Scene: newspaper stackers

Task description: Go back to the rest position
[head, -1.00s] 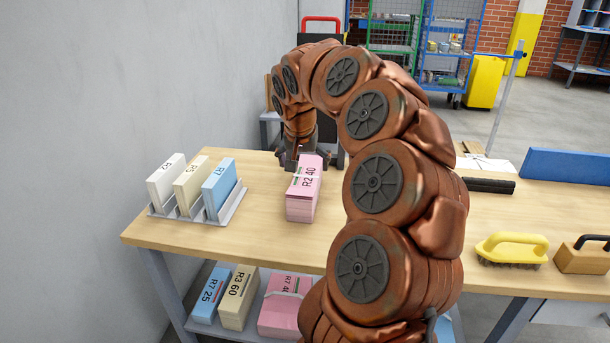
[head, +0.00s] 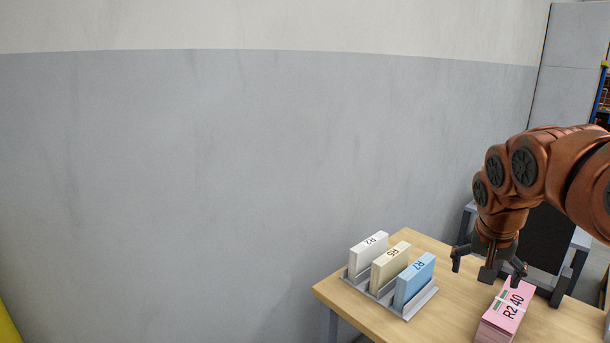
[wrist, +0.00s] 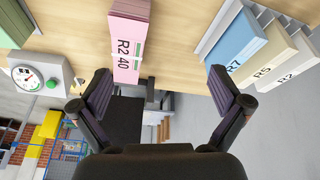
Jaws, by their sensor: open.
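My gripper (head: 489,266) is open and empty, raised above the table near its far edge. In the head view it is just behind a pink bundle marked R2 40 (head: 507,309), which lies on the table and is apart from it. In the wrist view the open fingers (wrist: 163,95) show with nothing between them, and the pink bundle (wrist: 129,35) is beyond them. My arm reaches in from the right edge of the head view, so most of it is out of frame.
A grey rack (head: 407,312) at the table's left end holds upright blocks marked R2 (head: 368,255), R5 (head: 390,267) and R7 (head: 414,281). The wooden table (head: 450,322) stands by a grey wall (head: 250,190). The wrist view shows a dial device (wrist: 38,77).

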